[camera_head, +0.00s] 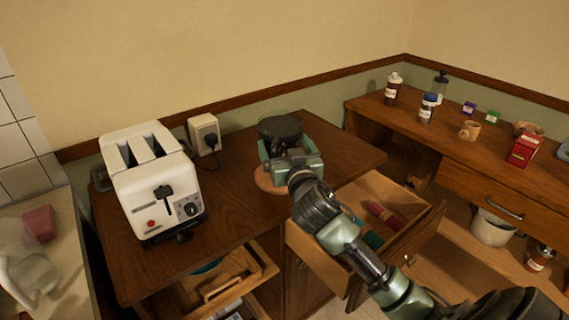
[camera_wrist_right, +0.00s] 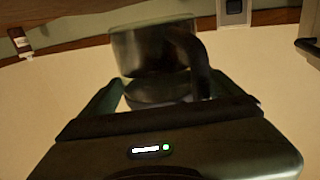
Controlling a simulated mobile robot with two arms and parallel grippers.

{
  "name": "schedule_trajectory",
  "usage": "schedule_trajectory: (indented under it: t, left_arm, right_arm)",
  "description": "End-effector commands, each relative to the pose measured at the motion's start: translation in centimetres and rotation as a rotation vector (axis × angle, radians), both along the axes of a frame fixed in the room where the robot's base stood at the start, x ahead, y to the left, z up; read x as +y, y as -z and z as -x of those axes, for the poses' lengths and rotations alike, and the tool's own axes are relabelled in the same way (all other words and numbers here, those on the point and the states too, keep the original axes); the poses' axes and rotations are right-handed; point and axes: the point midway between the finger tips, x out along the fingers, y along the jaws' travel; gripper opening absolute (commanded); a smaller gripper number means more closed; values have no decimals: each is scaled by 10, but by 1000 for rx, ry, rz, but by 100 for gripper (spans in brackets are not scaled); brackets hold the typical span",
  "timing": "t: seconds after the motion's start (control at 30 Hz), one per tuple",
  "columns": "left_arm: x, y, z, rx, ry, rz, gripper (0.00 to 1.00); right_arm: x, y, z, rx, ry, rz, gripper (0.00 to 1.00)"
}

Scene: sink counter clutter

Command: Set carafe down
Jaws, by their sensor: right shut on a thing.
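The carafe (camera_head: 280,127) has a dark top and shows just beyond my right gripper (camera_head: 286,156), over the small wooden cabinet top. In the right wrist view the carafe (camera_wrist_right: 150,48) is glassy and dark, with a black handle (camera_wrist_right: 198,65) on its right side. My right gripper (camera_wrist_right: 160,95) is shut on the carafe, with a finger on either side of the handle area. A round wooden board (camera_head: 268,181) lies below the gripper. The gripper hides the carafe's base, so I cannot tell whether it touches the board. My left gripper is not in view.
A white toaster (camera_head: 158,190) stands left on the cabinet top (camera_head: 235,205), near a wall socket (camera_head: 205,134). An open drawer (camera_head: 345,245) juts out below my right arm. The right counter (camera_head: 440,130) holds jars, a mug (camera_head: 469,131) and a red box (camera_head: 523,150).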

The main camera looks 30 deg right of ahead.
Motion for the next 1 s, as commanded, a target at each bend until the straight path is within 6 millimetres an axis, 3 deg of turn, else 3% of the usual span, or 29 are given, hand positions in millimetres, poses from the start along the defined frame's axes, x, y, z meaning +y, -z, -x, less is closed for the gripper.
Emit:
schedule_trajectory:
  t: [0.4,0.8,0.83,1.0]
  left_arm:
    - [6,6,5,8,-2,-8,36]
    - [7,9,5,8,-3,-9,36]
    - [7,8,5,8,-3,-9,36]
    - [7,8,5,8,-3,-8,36]
  right_arm:
    - [1,45,0,-4,-2,1,29]
    - [0,51,0,-5,-1,0,29]
    - [0,51,0,-1,-1,-1,100]
    - [0,51,0,-1,-1,-1,100]
